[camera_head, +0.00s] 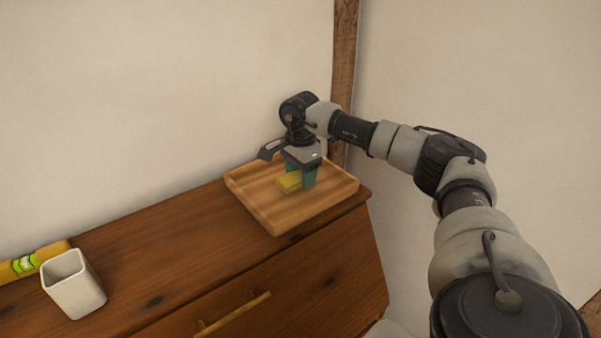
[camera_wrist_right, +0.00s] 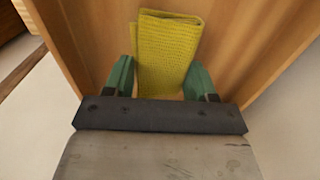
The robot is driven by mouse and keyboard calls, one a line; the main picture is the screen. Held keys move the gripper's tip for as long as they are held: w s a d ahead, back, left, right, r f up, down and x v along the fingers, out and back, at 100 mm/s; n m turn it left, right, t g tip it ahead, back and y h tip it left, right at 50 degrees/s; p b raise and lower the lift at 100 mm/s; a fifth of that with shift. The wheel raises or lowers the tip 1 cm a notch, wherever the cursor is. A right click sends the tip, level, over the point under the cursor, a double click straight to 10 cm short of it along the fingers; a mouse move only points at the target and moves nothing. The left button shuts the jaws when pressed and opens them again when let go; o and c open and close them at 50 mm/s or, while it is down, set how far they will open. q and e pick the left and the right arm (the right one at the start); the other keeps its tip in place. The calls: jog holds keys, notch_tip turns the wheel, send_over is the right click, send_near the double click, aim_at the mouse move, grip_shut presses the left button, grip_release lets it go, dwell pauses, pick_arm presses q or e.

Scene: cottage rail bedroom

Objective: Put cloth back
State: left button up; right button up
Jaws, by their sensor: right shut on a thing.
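A folded yellow cloth (camera_head: 289,182) is at the wooden tray (camera_head: 264,214), low between the green fingers of my right gripper (camera_head: 301,178). In the right wrist view the cloth (camera_wrist_right: 166,52) lies between the two fingers of the gripper (camera_wrist_right: 164,80), over the wood of the tray (camera_wrist_right: 85,40). The right gripper points down and is shut on the cloth. Whether the cloth touches the tray is hard to tell. My left gripper is not in view.
The tray stands on the right end of a brown wooden dresser (camera_head: 165,244), close to the wall corner. A white square cup (camera_head: 76,287) and a yellow level (camera_head: 30,262) are at the dresser's left. The top between cup and tray is clear.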

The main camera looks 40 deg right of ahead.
jog(key=shift+d+f, duration=0.1)
jog(key=shift+f, duration=0.5)
jog(key=o, duration=0.9)
jog(key=shift+f, duration=0.1)
